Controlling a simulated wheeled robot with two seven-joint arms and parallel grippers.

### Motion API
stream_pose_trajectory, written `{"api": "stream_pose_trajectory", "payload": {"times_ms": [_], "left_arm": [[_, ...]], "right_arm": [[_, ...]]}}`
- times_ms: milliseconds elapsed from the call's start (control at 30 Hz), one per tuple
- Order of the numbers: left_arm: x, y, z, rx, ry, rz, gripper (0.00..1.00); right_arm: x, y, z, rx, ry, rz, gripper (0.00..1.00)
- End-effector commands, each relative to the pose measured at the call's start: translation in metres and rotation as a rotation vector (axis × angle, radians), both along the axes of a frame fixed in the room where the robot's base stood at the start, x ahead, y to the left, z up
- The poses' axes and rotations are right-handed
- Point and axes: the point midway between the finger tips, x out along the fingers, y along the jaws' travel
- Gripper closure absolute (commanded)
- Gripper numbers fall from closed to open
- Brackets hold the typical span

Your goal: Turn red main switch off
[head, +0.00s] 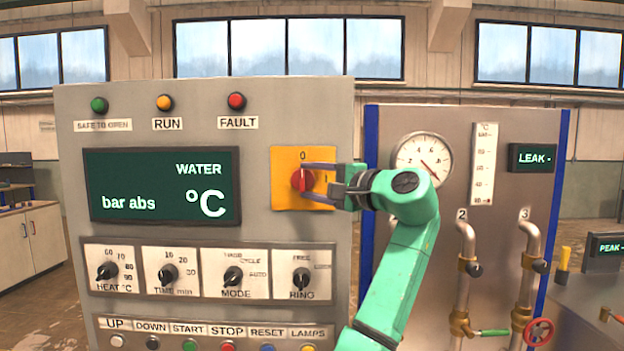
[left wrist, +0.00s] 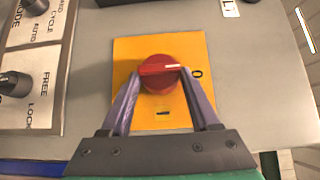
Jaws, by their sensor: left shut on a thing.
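The red main switch (head: 301,181) is a round red knob on a yellow plate (head: 287,199) at the right of the grey control panel. In the left wrist view the red knob (left wrist: 160,84) has a raised bar with a white line that points towards the 0 mark. A second mark, a short dark bar, is on the yellow plate (left wrist: 190,112) near the wrist. My left gripper (head: 318,184) is shut on the knob, one finger on each side, as the left wrist view (left wrist: 160,92) also shows. My right gripper is not in view.
A dark display (head: 160,186) and several rotary selectors are to the left and below, with a row of push buttons (head: 190,344) lower down. At the right stands a panel with a round gauge (head: 423,160) and pipes with valves (head: 465,268).

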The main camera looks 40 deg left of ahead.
Motion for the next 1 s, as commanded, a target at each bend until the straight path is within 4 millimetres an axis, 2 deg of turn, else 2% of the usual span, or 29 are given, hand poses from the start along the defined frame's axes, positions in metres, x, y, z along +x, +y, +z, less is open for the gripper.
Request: {"api": "stream_pose_trajectory", "payload": {"times_ms": [400, 433, 500, 833, 933, 1000], "left_arm": [[0.0, 0.0, 0.0, -0.008, -0.006, -0.001, 0.93], [0.0, 0.0, 0.0, -0.008, -0.006, -0.001, 0.3], [0.0, 0.0, 0.0, -0.008, -0.006, -0.001, 0.08], [0.0, -0.002, -0.001, -0.006, -0.005, -0.002, 0.08], [-0.001, -0.014, -0.003, -0.005, -0.005, -0.004, 0.08], [-0.003, -0.029, -0.004, -0.005, -0.007, -0.005, 0.08]], "right_arm": [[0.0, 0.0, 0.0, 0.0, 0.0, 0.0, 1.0], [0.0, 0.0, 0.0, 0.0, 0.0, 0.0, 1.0], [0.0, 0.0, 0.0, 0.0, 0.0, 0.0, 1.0], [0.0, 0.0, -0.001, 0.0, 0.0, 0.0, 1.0], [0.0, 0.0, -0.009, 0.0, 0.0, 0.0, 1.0], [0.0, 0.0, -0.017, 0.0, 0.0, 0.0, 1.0]]}}
